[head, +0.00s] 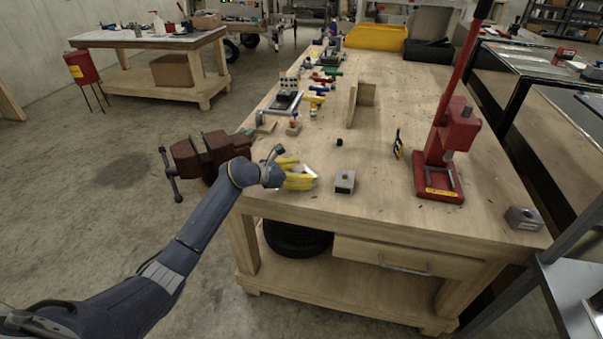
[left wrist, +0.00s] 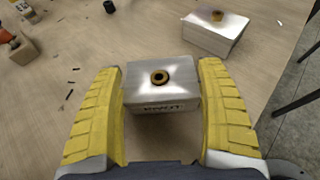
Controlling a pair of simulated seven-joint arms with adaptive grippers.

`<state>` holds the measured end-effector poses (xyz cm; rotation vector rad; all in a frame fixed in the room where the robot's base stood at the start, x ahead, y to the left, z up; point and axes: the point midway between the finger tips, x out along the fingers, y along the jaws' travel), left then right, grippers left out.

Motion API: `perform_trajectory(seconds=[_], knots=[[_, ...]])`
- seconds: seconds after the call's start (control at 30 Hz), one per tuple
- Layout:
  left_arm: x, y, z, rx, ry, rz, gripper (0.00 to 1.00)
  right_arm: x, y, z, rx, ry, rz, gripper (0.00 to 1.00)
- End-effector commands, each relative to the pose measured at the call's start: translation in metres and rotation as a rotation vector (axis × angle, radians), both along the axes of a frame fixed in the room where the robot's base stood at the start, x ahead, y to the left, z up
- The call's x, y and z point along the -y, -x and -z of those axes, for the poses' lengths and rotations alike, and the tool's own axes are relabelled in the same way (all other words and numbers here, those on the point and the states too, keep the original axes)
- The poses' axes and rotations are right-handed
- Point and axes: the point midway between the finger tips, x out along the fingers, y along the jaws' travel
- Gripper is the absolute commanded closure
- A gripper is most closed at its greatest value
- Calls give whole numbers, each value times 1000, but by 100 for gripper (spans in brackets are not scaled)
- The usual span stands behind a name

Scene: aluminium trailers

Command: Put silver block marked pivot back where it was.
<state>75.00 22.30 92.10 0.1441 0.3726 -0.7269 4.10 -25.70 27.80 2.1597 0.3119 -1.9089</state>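The silver block marked pivot (left wrist: 162,82) has a round brass-coloured bushing with a dark hole on top, and its lettering faces me in the left wrist view. My left gripper (head: 297,177) is over the near left part of the workbench. I cannot tell whether the block touches the bench. In the head view the fingers mostly hide it. A second silver block (head: 344,181) stands just to the right, also in the left wrist view (left wrist: 213,32). My right gripper is out of view.
A red vise (head: 208,152) sits at the bench's left edge, beside my left arm. A red arbor press (head: 440,160) and another metal block (head: 523,218) are on the right. A wooden bracket (head: 352,104) and small parts stand farther back. The near middle of the workbench (head: 385,205) is clear.

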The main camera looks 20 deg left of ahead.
Motion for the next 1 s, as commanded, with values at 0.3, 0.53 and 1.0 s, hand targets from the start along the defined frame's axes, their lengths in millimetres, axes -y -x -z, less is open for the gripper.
perform_trajectory(seconds=[0.3,0.53,1.0], knots=[[0,0,0,-1,-1,0,1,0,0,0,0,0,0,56],[0,0,-2,0,0,0,1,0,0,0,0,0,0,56],[-43,47,-28,0,-5,-1,1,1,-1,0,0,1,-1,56]])
